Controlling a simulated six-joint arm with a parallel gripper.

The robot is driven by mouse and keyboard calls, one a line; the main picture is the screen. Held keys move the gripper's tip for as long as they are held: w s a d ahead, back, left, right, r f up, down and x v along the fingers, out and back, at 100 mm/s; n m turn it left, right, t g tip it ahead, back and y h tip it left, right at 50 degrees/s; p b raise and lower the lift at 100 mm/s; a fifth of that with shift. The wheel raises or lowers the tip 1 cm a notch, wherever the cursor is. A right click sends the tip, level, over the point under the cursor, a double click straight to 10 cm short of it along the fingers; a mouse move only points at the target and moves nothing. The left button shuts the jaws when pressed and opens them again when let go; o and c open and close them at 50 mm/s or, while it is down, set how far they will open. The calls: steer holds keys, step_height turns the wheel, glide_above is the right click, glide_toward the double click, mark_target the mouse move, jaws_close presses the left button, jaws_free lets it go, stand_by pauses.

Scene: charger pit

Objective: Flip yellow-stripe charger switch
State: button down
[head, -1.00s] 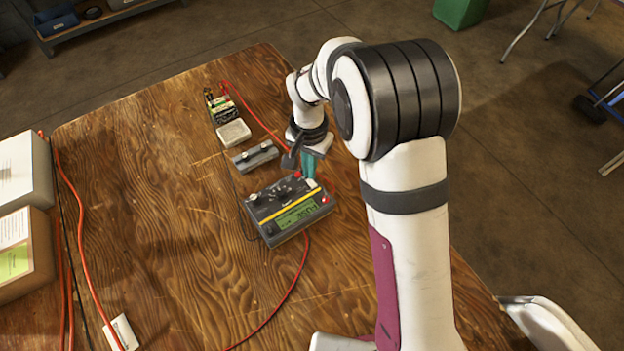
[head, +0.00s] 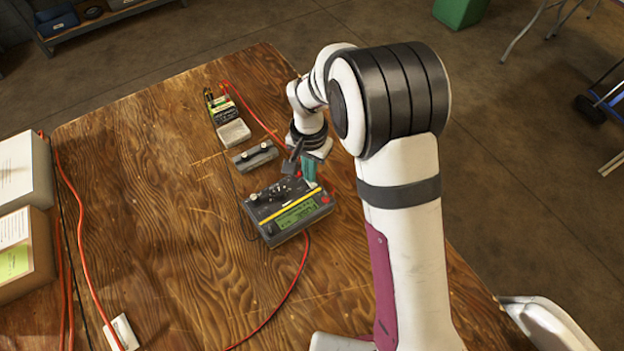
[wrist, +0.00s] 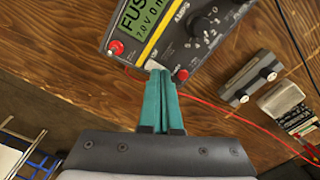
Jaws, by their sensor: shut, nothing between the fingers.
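The yellow-stripe charger (head: 262,214) is a dark grey box with a lit green display, a yellow stripe, a dial and red terminals. It sits on the wooden table. It also shows at the top of the wrist view (wrist: 168,38), its display partly cut off and reading "FUS" and "7.0V 0m". In the wrist view the fingertips (wrist: 158,72) meet a small pale piece at that edge, probably the switch. The fingertips partly hide it, so its position and contact are unclear.
A grey two-knob block (head: 255,155), a pale block (head: 233,132) and a green-and-black battery-like part (head: 222,108) lie behind the charger. Red leads (head: 296,275) cross the table. Boxes (head: 25,170) stand at the left edge. The table left of the charger is mostly clear.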

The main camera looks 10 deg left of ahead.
steer(key=shift+f, duration=0.15)
steer(key=shift+r, duration=3.5)
steer(key=s+d+r+m+y, duration=0.1)
steer(key=s+d+r, duration=0.4)
steer(key=s+d, duration=0.25)
steer(key=s+d+r+m, duration=0.1)
steer(key=s+d+r, duration=0.4)
steer(key=s+d, duration=0.35)
steer(key=s, duration=0.8)
steer(key=shift+d+f+m+y, duration=0.2)
steer(key=shift+f+m+y, duration=0.1)
steer(key=shift+f+y, duration=0.15)
steer(key=shift+s, duration=0.1)
